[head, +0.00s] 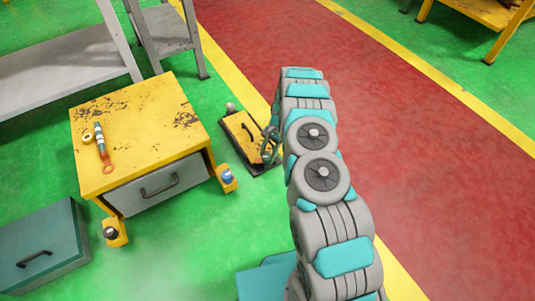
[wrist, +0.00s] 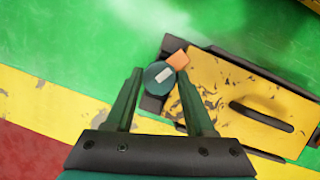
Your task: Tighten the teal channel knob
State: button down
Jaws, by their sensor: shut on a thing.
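The teal channel knob (wrist: 157,76) is a round disc with a pale rectangular mark on top, seen in the wrist view. It sits at the end of a yellow panel (wrist: 222,82) with a dark frame. My gripper (wrist: 159,73) has a finger on either side of the knob and is shut on it. An orange block (wrist: 178,60) is beside the knob, close to the right fingertip. In the head view my gripper (head: 270,144) is at the right side of the yellow panel (head: 242,125); the knob cannot be made out there.
A dark handle (wrist: 262,116) stands up from the panel. In the head view a yellow cabinet (head: 135,115) with a grey drawer is left of the panel, with a tool (head: 102,148) on top. A teal box (head: 42,245) lies at lower left. Green floor is open in front.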

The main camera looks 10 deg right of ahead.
jog(key=m, duration=0.2)
jog(key=m+t, duration=0.1)
jog(key=m, duration=0.1)
jog(key=shift+s+r+m+t+y+p, duration=0.2)
jog(key=shift+m+t+y+p, duration=0.1)
jog(key=shift+p, duration=0.1)
jog(key=shift+m+t, duration=0.3)
jog(key=shift+m, duration=0.2)
jog(key=m+t, duration=0.1)
jog(key=m, duration=0.2)
jog(key=shift+s+f+m+p, duration=0.1)
jog(key=shift+m+p, duration=0.3)
jog(key=shift+m+t, duration=0.5)
jog(key=shift+m, duration=0.3)
jog(key=shift+c, duration=1.3)
grip_release()
